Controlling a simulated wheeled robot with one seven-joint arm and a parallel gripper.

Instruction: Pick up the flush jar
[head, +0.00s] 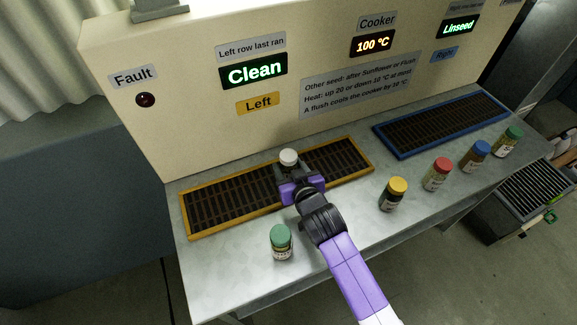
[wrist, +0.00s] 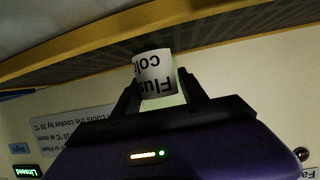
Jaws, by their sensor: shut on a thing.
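The flush jar has a white lid (head: 289,157) and shows above my gripper in the head view. In the wrist view its white label (wrist: 155,72) reads "Flus" and "Col", upside down. My gripper (head: 290,172) is shut on the flush jar, with one finger on each side of it. In the head view the gripper hides most of the jar's body. The jar is over the orange-framed grate (head: 235,200); I cannot tell its exact height above it.
A green-lidded jar (head: 281,243) stands at the front left of the metal bench. Jars with yellow (head: 393,194), red (head: 437,174), blue (head: 475,156) and green (head: 508,142) lids stand to the right. A blue-framed grate (head: 440,125) lies behind them. The cream panel (head: 190,110) rises behind.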

